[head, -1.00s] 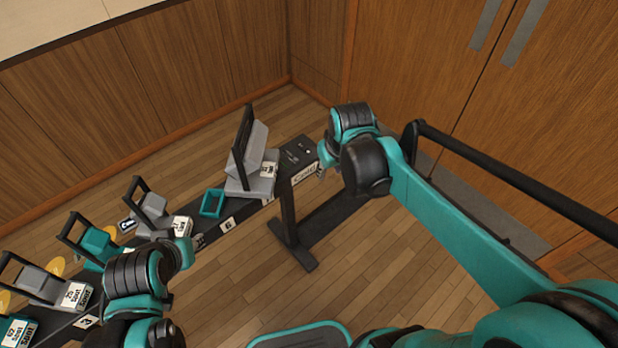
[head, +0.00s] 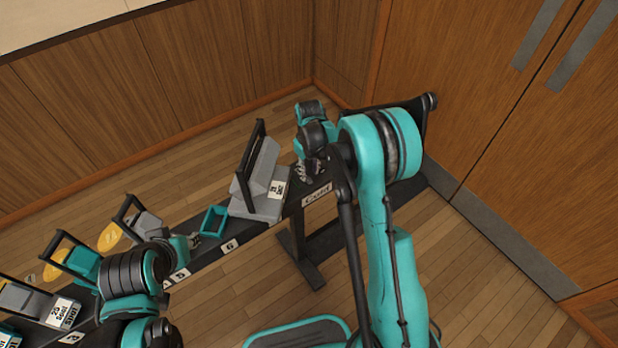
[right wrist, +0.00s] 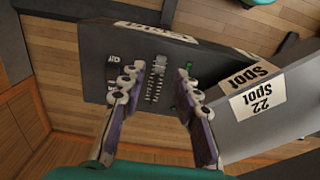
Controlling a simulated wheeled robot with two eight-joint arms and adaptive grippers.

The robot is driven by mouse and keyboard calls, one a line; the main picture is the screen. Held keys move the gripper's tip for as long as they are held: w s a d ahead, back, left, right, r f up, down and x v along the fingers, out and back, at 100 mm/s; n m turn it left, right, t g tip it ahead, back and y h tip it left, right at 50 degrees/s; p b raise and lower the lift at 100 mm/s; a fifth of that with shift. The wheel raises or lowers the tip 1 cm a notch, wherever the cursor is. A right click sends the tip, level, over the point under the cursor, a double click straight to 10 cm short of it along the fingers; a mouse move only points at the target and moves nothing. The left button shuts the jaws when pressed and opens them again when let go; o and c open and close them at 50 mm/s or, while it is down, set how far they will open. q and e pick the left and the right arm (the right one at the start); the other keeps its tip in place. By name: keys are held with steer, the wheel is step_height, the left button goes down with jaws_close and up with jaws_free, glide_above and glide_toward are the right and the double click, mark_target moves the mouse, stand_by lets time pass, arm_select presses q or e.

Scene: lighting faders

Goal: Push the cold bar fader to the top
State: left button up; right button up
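The bar's end panel (right wrist: 133,45) fills the middle of the right wrist view, with a "Cold" label (head: 317,195) on its edge in the head view. In the head view my right gripper (head: 308,168) hides the panel's top face. My left gripper (head: 190,242) is by the bar at lower left, its fingers too small to read.
A grey spotlight (head: 258,180) labelled 22 stands on the bar close beside the panel. Wooden cabinets (head: 480,170) stand at right.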

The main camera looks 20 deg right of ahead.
mark_target(309, 179)
steer(key=shift+f+b, duration=0.35)
steer(key=shift+f, duration=1.25)
jaws_close()
steer(key=w, duration=0.2)
steer(key=w+a, duration=0.1)
steer(key=w, duration=0.1)
steer(key=w+a, duration=0.1)
steer(key=w, duration=0.2)
steer(key=shift+a+r, duration=0.1)
steer(key=shift+a, duration=0.1)
jaws_free()
